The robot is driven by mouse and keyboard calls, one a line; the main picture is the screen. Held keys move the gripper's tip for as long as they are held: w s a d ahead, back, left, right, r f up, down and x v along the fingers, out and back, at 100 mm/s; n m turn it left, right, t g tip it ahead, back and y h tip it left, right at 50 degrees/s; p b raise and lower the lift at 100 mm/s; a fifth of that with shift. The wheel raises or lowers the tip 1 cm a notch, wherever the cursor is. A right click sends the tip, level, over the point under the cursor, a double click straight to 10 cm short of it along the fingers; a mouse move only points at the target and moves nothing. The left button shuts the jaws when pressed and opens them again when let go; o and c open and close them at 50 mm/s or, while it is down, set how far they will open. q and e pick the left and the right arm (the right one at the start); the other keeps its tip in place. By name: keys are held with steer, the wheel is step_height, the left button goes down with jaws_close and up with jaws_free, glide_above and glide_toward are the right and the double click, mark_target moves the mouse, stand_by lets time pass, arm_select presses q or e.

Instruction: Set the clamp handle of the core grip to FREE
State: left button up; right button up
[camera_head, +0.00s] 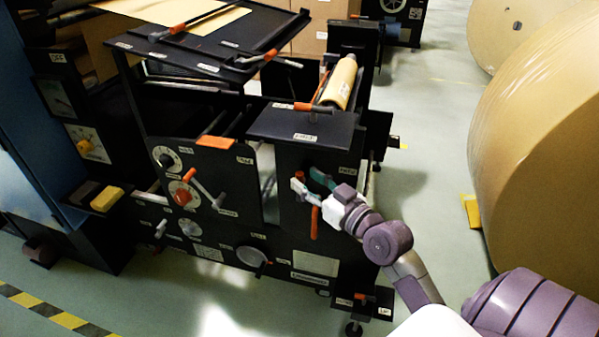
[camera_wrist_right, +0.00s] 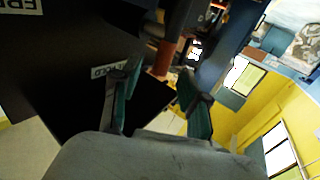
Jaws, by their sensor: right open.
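The clamp handle (camera_head: 314,222) is an orange lever that hangs down, nearly upright, on the black right-hand panel of the machine. Its upper end is partly hidden by my right gripper (camera_head: 309,181). In the right wrist view an orange-brown bar (camera_wrist_right: 164,58), apparently this handle, shows beyond and between the teal fingertips of my right gripper (camera_wrist_right: 160,88). The fingers are apart, and I see no grip on the bar. A HOLD label (camera_wrist_right: 110,71) lies near the left finger, and a FREE label (camera_wrist_right: 22,5) is at the top left corner. My left gripper is not in view.
The machine's side panel (camera_head: 225,165) carries dials and another orange-tipped lever (camera_head: 205,190). A shelf (camera_head: 303,122) overhangs the handle's panel. A large kraft roll (camera_head: 540,140) stands at the right. Open floor (camera_head: 425,170) lies between the roll and the machine.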

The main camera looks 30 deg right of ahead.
mark_target(300, 175)
steer(key=shift+w+a, duration=0.2)
steer(key=shift+w, duration=1.45)
jaws_close()
